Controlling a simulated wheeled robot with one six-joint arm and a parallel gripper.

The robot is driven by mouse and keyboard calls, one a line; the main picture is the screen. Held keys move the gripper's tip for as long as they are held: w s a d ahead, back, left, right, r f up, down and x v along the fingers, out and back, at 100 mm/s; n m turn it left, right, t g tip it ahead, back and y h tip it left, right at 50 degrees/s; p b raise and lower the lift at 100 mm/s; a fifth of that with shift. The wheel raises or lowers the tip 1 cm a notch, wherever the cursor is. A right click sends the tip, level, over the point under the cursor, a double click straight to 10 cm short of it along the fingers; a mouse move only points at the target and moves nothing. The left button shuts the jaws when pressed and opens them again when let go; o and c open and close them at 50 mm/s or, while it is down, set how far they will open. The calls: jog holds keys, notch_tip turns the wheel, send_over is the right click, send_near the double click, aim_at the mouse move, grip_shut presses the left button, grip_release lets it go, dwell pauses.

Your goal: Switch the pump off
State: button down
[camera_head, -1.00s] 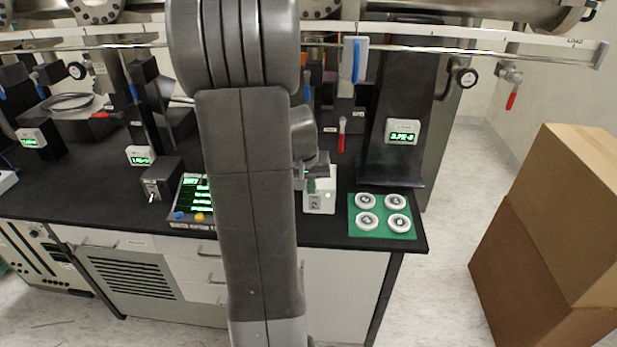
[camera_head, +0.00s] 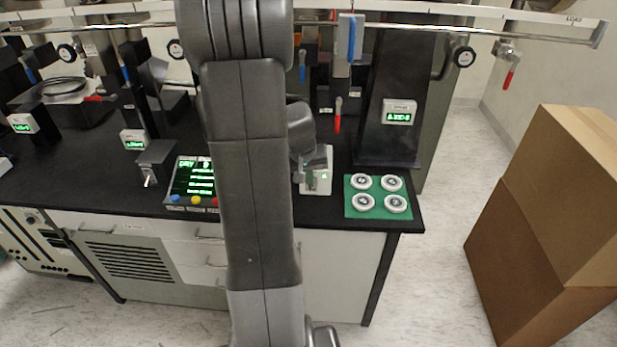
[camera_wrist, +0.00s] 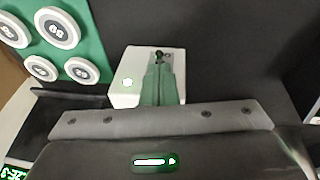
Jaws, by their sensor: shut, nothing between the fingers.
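A small white box (camera_head: 322,155) with a lit green light stands near the front edge of the black bench, left of a green mat. In the wrist view the same white box (camera_wrist: 122,94) has its round green light lit and a grey plate with a small dark toggle at its far end. My gripper (camera_wrist: 160,72) is shut and empty, its fingertips over this plate, close to the toggle. I cannot tell whether they touch it. The fingers hide part of the plate and the lever's position is unclear. In the head view my arm partly hides the box.
The green mat (camera_head: 378,211) holds several round white discs. A dark control panel (camera_head: 188,184) with coloured buttons and a dark switch box (camera_head: 157,158) stand to the left. A rail with a red-handled valve (camera_head: 509,79) runs above. Cardboard boxes (camera_head: 545,215) stand on the floor at right.

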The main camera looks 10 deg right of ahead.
jog(key=shift+s+f+t+b, duration=0.25)
jog(key=shift+t+b, duration=0.15)
jog(key=shift+b, duration=1.2)
jog(key=shift+a+b, duration=0.1)
jog(key=shift+b, duration=0.45)
jog(key=t+b, duration=0.1)
jog(key=b, duration=0.2)
jog(key=f+h+b, duration=0.1)
jog(key=b, duration=0.2)
jog(key=shift+s+a+t+b, duration=0.1)
jog(key=shift+s+t+b, duration=0.25)
jog(key=shift+t, duration=0.05)
jog(key=t+b, duration=0.1)
jog(key=b, duration=0.5)
jog(key=s+f+t+b, duration=0.1)
jog(key=t+b, duration=0.1)
jog(key=b, duration=0.5)
jog(key=shift+a+f+h, duration=0.1)
jog(key=shift+h, duration=0.3)
jog(key=shift+r, duration=0.5)
jog(key=shift+w, duration=0.1)
jog(key=shift+w+d+r+p, duration=0.25)
jog(key=shift+w+p, duration=0.2)
jog(key=shift+w, duration=0.15)
jog(key=shift+s+a+r, duration=0.1)
